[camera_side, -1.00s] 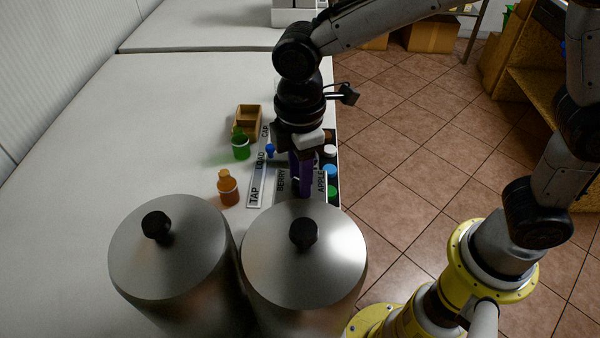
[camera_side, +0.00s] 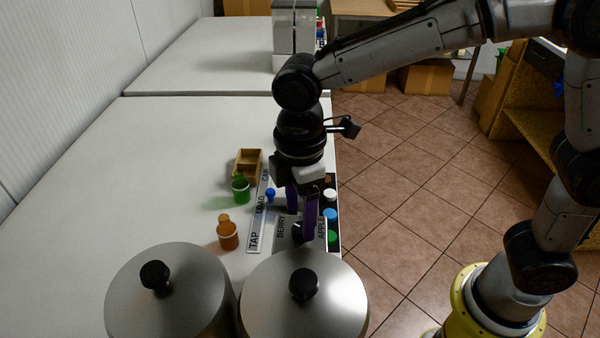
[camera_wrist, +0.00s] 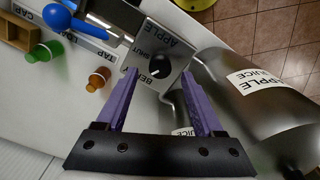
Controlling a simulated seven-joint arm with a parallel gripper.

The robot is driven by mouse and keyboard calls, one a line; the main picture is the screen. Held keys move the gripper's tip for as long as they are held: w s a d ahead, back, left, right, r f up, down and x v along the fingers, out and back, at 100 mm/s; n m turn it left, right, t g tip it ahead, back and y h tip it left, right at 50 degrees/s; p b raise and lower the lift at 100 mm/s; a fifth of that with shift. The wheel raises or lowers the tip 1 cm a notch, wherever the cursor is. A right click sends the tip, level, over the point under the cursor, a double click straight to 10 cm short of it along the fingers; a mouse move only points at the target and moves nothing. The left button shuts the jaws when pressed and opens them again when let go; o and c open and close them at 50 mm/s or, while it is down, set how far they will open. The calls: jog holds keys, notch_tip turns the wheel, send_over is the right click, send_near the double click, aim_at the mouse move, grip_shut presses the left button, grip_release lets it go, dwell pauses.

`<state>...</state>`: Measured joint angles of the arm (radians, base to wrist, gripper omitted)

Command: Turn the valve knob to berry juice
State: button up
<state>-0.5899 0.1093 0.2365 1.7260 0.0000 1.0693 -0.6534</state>
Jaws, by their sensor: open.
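The black valve knob (camera_wrist: 158,68) sits on a metal plate (camera_wrist: 183,55) lettered APPLE, SHUT and BERRY in the wrist view. It also shows, partly hidden, below my gripper in the side view (camera_side: 297,232). I cannot make out clearly which label the knob points to. My gripper (camera_wrist: 159,73) is open, with its purple fingertips on either side of the knob in the wrist view. In the side view my gripper (camera_side: 301,225) is pointed down over the plate. I cannot tell whether the fingers touch the knob.
Two metal drums (camera_side: 180,310) (camera_side: 320,320) with black-knobbed lids stand close in front. An orange bottle (camera_side: 227,235), a green bottle (camera_side: 240,190), a blue ball-ended lever (camera_side: 270,195) and a wooden box (camera_side: 248,161) stand left of the plate. The table's far left is clear.

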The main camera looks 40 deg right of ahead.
aim_at(301, 224)
notch_tip(301, 224, up, 11)
jog(key=shift+r, duration=0.2)
dwell(0.3)
jog(key=s+d+r+m+t, duration=0.1)
jog(key=s+d+r+m, duration=0.15)
jog(key=d, duration=0.45)
jog(key=s+d+r+m+t, duration=0.2)
jog(key=s+d+m, duration=0.15)
jog(key=d, duration=0.45)
jog(key=s+d+f+m+t, duration=0.2)
jog(key=s+d+f+m, duration=0.4)
jog(key=s+f+m, duration=0.2)
notch_tip(301, 224, down, 2)
jog(key=shift+s+t, duration=0.3)
jog(key=shift+s, duration=0.2)
